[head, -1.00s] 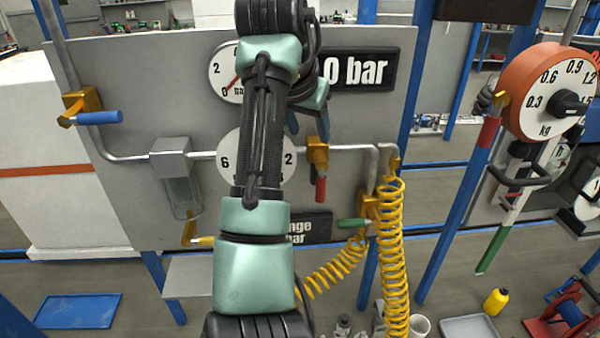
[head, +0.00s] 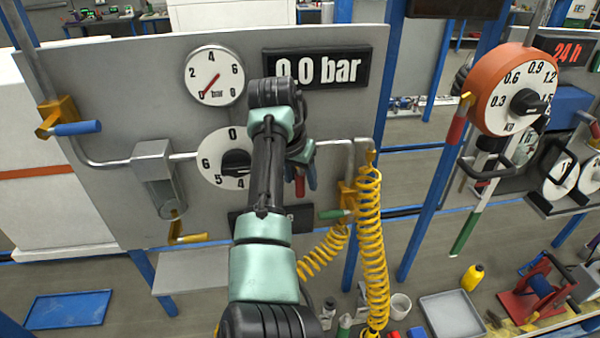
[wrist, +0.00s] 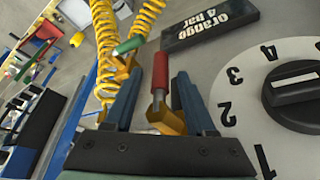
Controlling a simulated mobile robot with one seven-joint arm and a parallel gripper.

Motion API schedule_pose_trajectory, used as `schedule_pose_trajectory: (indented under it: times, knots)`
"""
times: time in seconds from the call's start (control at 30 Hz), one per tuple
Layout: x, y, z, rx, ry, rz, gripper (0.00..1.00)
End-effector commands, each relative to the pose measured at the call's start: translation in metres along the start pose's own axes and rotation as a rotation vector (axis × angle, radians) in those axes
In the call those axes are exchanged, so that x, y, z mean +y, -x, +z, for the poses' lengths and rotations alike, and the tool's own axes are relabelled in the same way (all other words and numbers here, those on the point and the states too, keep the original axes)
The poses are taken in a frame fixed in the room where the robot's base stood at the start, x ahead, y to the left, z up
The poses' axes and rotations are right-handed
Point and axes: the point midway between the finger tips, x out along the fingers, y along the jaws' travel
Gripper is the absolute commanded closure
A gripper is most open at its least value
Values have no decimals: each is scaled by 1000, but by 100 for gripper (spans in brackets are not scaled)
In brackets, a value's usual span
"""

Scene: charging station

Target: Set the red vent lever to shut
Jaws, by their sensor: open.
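The red lever (head: 299,186) hangs down from its yellow valve on the grey panel's horizontal pipe, partly hidden by my arm in the head view. In the wrist view, the red lever (wrist: 160,73) stands between my fingers, with its yellow valve body (wrist: 171,119) nearer the gripper base; the picture is turned about upside down there. My gripper (head: 300,174) is open, its blue fingers on either side of the lever. The gripper also shows in the wrist view (wrist: 159,82). Gaps show beside the handle; I cannot tell if a finger touches it.
A numbered dial (head: 220,160) with a black knob is left of the lever. A green-handled valve (head: 335,213) and yellow coiled hoses (head: 371,250) are at right. A blue-handled valve (head: 76,128) is at far left. Another red handle (head: 456,128) is beside the orange scale.

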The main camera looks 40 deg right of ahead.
Motion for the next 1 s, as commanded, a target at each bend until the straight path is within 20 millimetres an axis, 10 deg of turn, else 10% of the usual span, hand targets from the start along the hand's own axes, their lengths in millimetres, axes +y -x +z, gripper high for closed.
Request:
schedule_pose_trajectory:
  times: [0.43, 0.73, 1.0]
  knots:
    - [0, -12, 0, 0, -1, -1, 46]
    - [0, -11, 0, 0, 0, -1, 100]
    - [0, -11, 0, 1, 0, -1, 100]
